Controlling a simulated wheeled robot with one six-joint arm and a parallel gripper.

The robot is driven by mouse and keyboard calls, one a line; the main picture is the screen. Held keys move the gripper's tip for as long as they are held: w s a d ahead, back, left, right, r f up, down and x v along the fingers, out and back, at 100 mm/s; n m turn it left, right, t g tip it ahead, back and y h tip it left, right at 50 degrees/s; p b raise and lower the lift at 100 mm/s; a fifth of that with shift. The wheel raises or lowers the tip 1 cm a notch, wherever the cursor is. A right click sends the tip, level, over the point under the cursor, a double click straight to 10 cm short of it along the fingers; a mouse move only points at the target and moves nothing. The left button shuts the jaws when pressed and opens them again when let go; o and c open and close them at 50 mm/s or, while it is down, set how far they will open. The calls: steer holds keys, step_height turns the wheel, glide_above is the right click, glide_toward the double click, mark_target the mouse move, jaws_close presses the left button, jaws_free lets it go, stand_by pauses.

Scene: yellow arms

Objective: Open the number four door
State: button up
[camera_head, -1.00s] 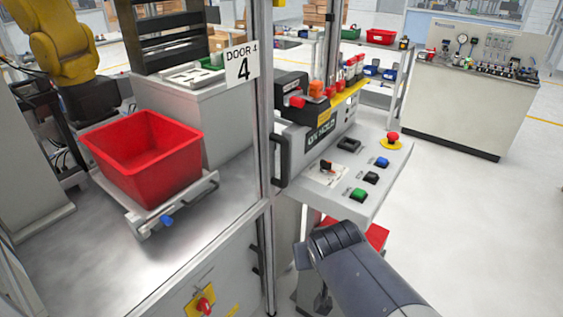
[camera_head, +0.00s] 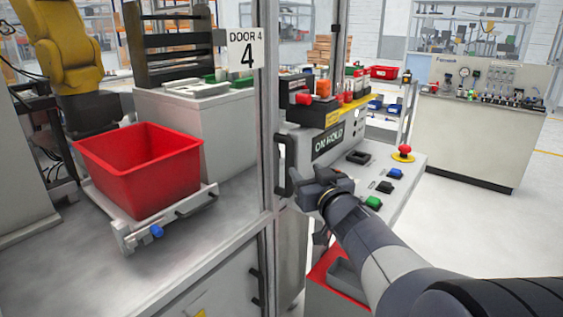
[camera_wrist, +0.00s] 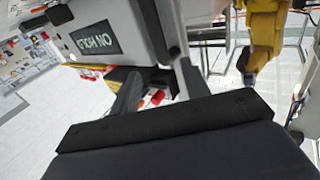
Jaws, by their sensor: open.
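The number four door (camera_head: 262,130) is a clear panel in a grey metal frame, with a white "DOOR 4" sign (camera_head: 246,56) at its upper right. It looks closed. Its black upright handle (camera_head: 284,165) is on the frame post below the sign. My gripper (camera_head: 308,192) is open and just right of the handle's lower part, appearing not to hold it. In the wrist view my gripper's two dark fingers (camera_wrist: 158,88) are spread apart; I cannot tell clearly whether the handle lies between them.
A control panel with an "ON HOLD" display (camera_head: 328,143), coloured buttons and a red stop knob (camera_head: 404,150) stands close beside my gripper. Behind the door are a red bin (camera_head: 140,165) and a yellow arm (camera_head: 68,50). Open floor lies at right.

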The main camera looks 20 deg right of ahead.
mark_target(291, 155)
steer(key=w, duration=0.9)
steer(key=shift+w+a, duration=0.2)
steer(key=shift+c, duration=0.2)
jaws_close()
